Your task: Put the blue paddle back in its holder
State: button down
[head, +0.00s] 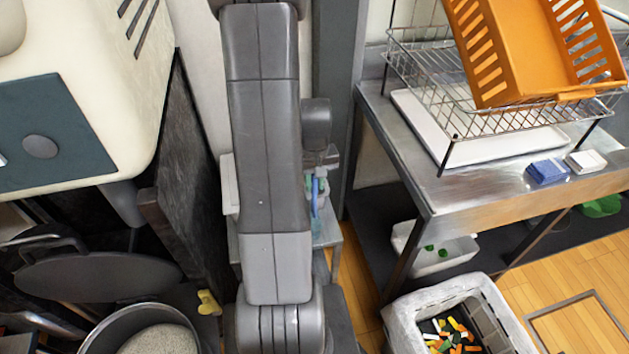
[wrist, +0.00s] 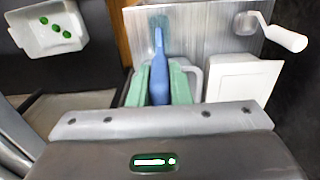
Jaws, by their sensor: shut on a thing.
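The blue paddle (wrist: 158,62) shows in the wrist view, its handle pointing toward me and its far end blurred and teal over a metal surface. My gripper (wrist: 160,84) has its two green fingers against either side of the handle, shut on it. In the head view a small part of the blue paddle (head: 315,192) shows beside my arm, which hides most of that spot. A white box-like piece (wrist: 232,80) lies right of my gripper in the wrist view; I cannot tell whether it is the holder.
The metal surface (wrist: 205,25) bears a crank with a white handle (wrist: 282,35). A white bin (wrist: 50,28) with green pieces lies to the left. In the head view, a steel table (head: 480,185) with a wire rack and orange basket (head: 530,50) stands right; a pan (head: 98,275) sits left.

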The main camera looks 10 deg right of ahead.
aim_at(315, 201)
jog(key=shift+f, duration=0.1)
jog(key=shift+f+b, duration=3.35)
jog(key=shift+f, duration=0.55)
jog(key=c, duration=0.7)
grip_release()
jog(key=shift+r+p, duration=3.7)
jog(key=shift+r, duration=1.4)
